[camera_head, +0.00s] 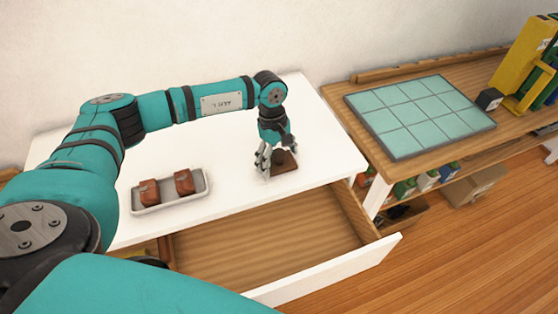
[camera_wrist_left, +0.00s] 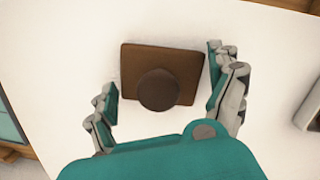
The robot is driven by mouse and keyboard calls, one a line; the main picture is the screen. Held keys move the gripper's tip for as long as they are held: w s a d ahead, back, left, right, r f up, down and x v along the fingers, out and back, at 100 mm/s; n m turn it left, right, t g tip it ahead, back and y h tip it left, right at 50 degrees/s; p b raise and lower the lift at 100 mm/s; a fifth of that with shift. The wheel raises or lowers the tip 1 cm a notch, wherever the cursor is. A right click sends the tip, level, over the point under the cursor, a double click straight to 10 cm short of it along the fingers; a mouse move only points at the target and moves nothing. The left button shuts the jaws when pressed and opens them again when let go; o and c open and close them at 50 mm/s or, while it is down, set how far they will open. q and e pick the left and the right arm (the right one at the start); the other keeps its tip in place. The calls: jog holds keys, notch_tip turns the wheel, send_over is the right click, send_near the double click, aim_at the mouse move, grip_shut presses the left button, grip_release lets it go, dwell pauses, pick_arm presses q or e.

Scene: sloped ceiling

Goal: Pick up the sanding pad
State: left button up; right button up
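The sanding pad (camera_head: 284,167) is a brown rectangular block with a round dark knob on top. It lies flat on the white table (camera_head: 325,150), near the front edge above the open drawer. My left gripper (camera_head: 270,158) is low over the pad, pointing down. In the left wrist view the sanding pad (camera_wrist_left: 136,62) and its knob lie between the spread fingers of my left gripper (camera_wrist_left: 163,88). A gap shows between the fingers and the knob, so the gripper is open and empty. My right gripper is not in view.
A white tray (camera_head: 168,208) with two reddish-brown blocks (camera_head: 184,182) stands left of the pad. A drawer (camera_head: 270,245) is pulled out below the table front. To the right, a wooden bench (camera_head: 336,92) carries a teal tiled panel (camera_head: 420,115). The table between tray and pad is clear.

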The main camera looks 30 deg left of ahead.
aim_at(279, 153)
pick_arm(q)
jog(key=c, duration=0.4)
jog(key=shift+r+b, duration=0.65)
jog(key=shift+r, duration=0.2)
jog(key=shift+r+b, duration=0.4)
jog(key=shift+r, duration=0.3)
jog(key=s+b, duration=0.1)
jog(key=s, duration=0.4)
jog(key=s+a+r+b, duration=0.1)
jog(key=s+b, duration=0.1)
jog(key=s, duration=0.3)
jog(key=s+r+b, duration=0.1)
jog(key=s, duration=0.5)
jog(key=shift+a+b, duration=0.3)
jog(key=shift+b, duration=0.1)
